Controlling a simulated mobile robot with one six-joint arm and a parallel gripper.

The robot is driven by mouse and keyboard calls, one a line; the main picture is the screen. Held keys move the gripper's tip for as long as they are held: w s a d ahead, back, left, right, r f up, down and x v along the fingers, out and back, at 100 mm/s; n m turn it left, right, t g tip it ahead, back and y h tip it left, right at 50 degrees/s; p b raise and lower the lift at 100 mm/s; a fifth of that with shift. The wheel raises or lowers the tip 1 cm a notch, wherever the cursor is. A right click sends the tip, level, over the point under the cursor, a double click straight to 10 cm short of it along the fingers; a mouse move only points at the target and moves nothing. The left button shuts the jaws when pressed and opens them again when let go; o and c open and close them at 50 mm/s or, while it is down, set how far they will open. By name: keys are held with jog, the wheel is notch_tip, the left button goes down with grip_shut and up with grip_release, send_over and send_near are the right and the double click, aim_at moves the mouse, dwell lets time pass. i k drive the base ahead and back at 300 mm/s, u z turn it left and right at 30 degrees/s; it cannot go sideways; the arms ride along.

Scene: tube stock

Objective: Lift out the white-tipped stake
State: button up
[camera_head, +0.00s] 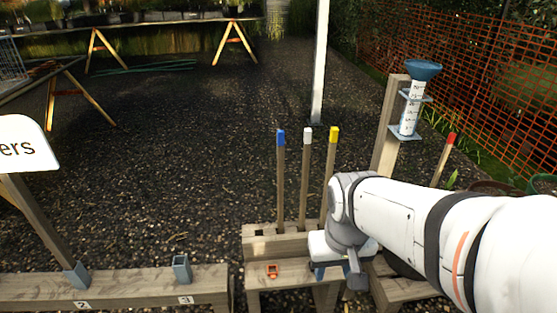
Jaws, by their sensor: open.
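The white-tipped stake (305,180) stands upright in a wooden stand (262,243), between a blue-tipped stake (281,180) on its left and a yellow-tipped stake (331,165) on its right. My gripper (331,270) is low in front of the stand, to the right of the white-tipped stake's foot and apart from its shaft. It is open, with blue fingers pointing down; its wrist partly hides them and covers the foot of the yellow-tipped stake. Nothing shows between the fingers.
An orange socket (272,270) sits on the stand's front step. A numbered beam (130,287) with blue-grey sockets lies at left. A rain gauge (409,110) on a post and a red-tipped stake (444,158) stand at right. Gravel behind is clear up to a white pole (320,65).

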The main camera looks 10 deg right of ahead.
aim_at(308, 131)
jog(key=z, duration=1.5)
jog(key=k, duration=1.45)
jog(key=u, duration=0.85)
jog(key=i, duration=1)
jog(key=u, duration=0.05)
